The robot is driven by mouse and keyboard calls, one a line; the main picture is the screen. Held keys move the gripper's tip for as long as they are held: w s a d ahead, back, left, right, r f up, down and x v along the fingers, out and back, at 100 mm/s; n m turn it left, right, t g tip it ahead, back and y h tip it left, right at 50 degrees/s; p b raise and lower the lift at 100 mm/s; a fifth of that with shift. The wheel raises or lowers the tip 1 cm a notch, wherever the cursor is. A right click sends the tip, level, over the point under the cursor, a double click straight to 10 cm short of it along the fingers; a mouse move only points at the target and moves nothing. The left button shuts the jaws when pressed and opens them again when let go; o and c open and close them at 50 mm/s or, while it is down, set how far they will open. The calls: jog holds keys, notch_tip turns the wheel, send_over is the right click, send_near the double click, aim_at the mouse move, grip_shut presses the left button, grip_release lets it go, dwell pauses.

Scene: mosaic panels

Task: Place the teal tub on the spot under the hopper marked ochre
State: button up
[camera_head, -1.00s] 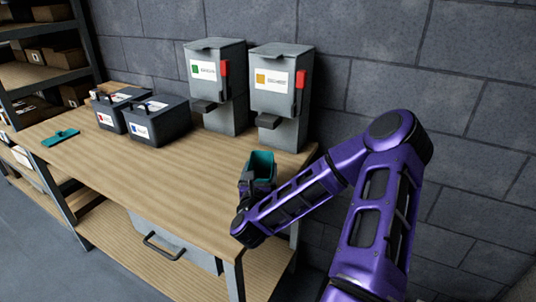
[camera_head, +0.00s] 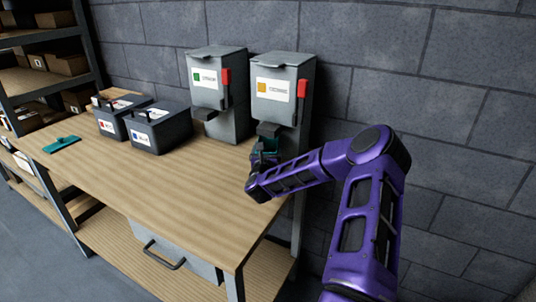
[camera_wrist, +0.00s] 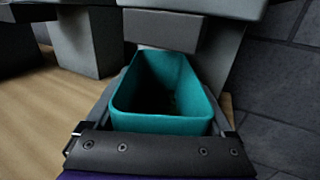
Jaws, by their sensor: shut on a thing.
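My gripper (camera_wrist: 155,128) is shut on the teal tub (camera_wrist: 165,122), which is upright with its open top facing up and looks empty. In the head view the tub (camera_head: 264,146) is mostly hidden behind my gripper and the spout. The hopper with the ochre square on its label (camera_head: 273,88) stands at the right against the wall. Its dark spout (camera_wrist: 162,30) is just above the tub's far end in the wrist view. I cannot tell whether the tub touches the table. The spot under the hopper is hidden.
The hopper with a green square (camera_head: 208,82) stands to the left. Two dark bins (camera_head: 160,127) sit further left, and a teal flat tool (camera_head: 62,145) lies near the left end of the wooden table (camera_head: 170,190). The table's front and middle are clear.

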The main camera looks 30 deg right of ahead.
aim_at(270, 145)
jog(key=shift+w+d, duration=0.35)
jog(key=shift+w, duration=0.1)
jog(key=shift+f, duration=1.7)
jog(key=shift+f, duration=0.2)
jog(key=o, duration=1.3)
jog(key=shift+s, duration=0.1)
jog(key=shift+r, duration=0.15)
jog(key=v, duration=1.2)
jog(key=shift+a, duration=0.1)
